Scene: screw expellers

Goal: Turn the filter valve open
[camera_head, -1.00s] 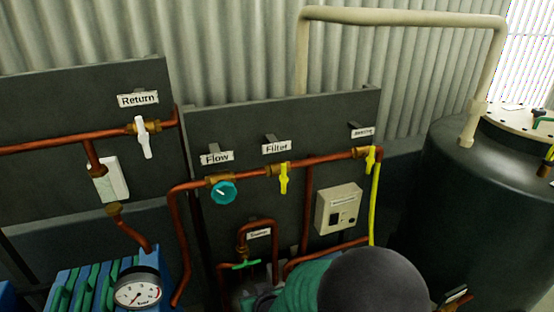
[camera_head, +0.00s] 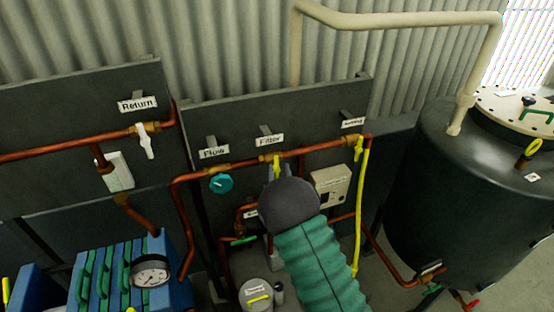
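The filter valve is a small yellow lever (camera_head: 277,167) on the copper pipe, under the "Filter" label (camera_head: 269,141). Its upper part shows in the head view and hangs downward; its lower part is hidden by my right wrist. My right arm, with a green ribbed sleeve and dark rounded wrist, reaches up from the bottom. The tip of my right gripper (camera_head: 270,174) shows as a small grey piece beside the lever. The wrist hides most of the fingers, so I cannot tell their opening or whether they touch the lever. My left gripper is out of view.
A beige box (camera_head: 331,184) is close to my wrist. A white return valve (camera_head: 145,141) and dark tank (camera_head: 440,190) stand farther off.

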